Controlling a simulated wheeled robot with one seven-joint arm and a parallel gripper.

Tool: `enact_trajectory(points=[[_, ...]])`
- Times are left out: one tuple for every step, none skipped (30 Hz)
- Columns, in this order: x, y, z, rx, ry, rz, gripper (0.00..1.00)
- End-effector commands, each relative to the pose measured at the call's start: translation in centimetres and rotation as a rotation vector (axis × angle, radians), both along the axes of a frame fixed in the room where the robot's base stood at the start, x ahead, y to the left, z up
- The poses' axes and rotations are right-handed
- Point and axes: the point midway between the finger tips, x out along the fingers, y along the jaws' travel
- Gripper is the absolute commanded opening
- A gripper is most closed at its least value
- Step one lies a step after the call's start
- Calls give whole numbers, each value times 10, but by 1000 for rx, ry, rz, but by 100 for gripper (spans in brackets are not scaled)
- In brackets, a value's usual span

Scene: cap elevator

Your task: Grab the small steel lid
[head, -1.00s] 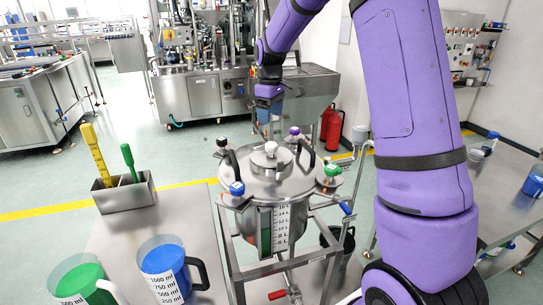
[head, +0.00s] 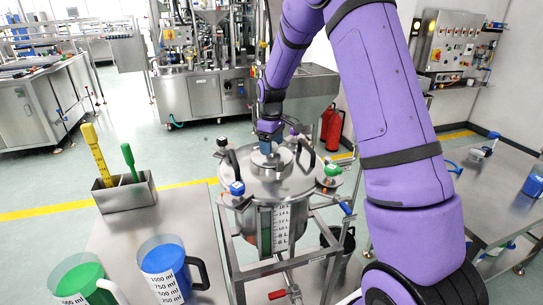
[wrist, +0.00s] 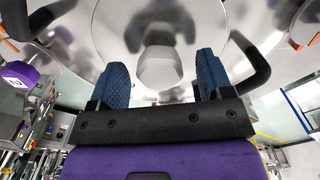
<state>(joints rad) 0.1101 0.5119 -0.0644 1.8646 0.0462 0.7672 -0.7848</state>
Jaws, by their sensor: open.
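The small steel lid (head: 285,166) sits on top of the steel tank (head: 262,190), with a pale knob at its middle. In the wrist view the lid (wrist: 110,25) shows as a shiny disc and its knob (wrist: 160,68) lies between my fingers. My gripper (head: 266,148) is right over the lid, pointing down, and partly hides the knob in the head view. In the wrist view my gripper (wrist: 163,70) is open, with one blue finger on each side of the knob. I cannot tell whether the fingers touch it.
Black curved handles (head: 306,158) stand on the tank top on both sides of the lid. A green-capped fitting (head: 333,170) and a blue-capped one (head: 237,188) sit on its rim. A side table holds a blue measuring jug (head: 165,270).

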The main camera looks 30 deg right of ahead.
Motion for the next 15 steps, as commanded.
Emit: enact_trajectory(points=[[0,0,-3,0,0,0,73],[0,0,-3,0,0,0,73],[0,0,-4,-1,-1,0,73],[0,0,-4,0,-1,0,73],[0,0,-4,0,-1,0,73],[0,0,-4,0,-1,0,73],[0,0,-4,0,-1,0,73],[0,0,-4,0,-1,0,73],[0,0,-4,-1,-1,0,68],[0,0,-4,-1,-1,0,62],[0,0,-4,-1,-1,0,55],[0,0,-4,-1,-1,0,45],[0,0,-4,-1,-1,0,38],[0,0,-4,-1,-1,0,32],[0,0,-4,-1,-1,0,22]])
